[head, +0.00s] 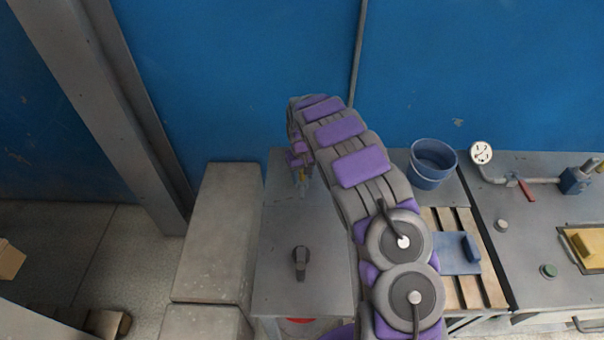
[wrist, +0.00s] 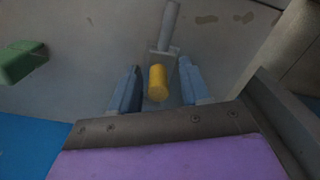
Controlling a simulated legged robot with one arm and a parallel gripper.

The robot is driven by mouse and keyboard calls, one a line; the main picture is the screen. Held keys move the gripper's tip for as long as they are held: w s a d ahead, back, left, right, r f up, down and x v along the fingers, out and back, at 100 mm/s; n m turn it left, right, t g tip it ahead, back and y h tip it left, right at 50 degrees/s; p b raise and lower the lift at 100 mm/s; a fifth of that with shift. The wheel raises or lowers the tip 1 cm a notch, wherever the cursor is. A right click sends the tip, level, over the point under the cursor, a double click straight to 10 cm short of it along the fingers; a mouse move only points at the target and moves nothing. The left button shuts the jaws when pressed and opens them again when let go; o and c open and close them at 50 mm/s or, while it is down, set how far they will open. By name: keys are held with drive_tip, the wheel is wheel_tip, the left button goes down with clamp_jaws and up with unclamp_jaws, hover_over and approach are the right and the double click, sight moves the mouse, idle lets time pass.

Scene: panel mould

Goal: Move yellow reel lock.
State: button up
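The yellow reel lock (wrist: 158,84) is a short yellow cylinder in the middle of the wrist view. A grey bracket with a rod (wrist: 169,30) stands just beyond it. My gripper (wrist: 159,84) is open, with one blue-grey finger on each side of the yellow lock and a visible gap to both. I cannot tell how far down the fingers reach. In the head view, my arm hides most of this spot; a small yellow bit, likely the lock (head: 302,174), shows below my gripper at the back of the grey table (head: 275,225).
A dark lever knob (head: 300,262) stands on the table's front part. A blue bucket (head: 432,163), a slatted rack (head: 490,280) and a bench with a gauge (head: 481,153) are to the right. Concrete blocks (head: 218,235) stand left. A green block (wrist: 22,62) shows in the wrist view.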

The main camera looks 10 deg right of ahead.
sight(302, 172)
drive_tip(key=shift+w+r, duration=0.1)
wheel_tip(302, 172, up, 17)
drive_tip(key=p, duration=0.2)
drive_tip(key=shift+p, duration=0.4)
idle(0.6)
drive_tip(key=s+d+r+m, duration=0.1)
drive_tip(key=s+d+r, duration=0.1)
drive_tip(key=s+r, duration=0.6)
drive_tip(key=s+d+r+m, duration=0.15)
drive_tip(key=s+r, duration=0.25)
drive_tip(key=s, duration=0.8)
drive_tip(key=s+a+f+g, duration=0.1)
drive_tip(key=s+a, duration=0.1)
drive_tip(key=s, duration=2.7)
drive_tip(key=shift+s+a+f+g, duration=0.2)
drive_tip(key=shift+s+f+g, duration=0.05)
drive_tip(key=shift+g, duration=0.15)
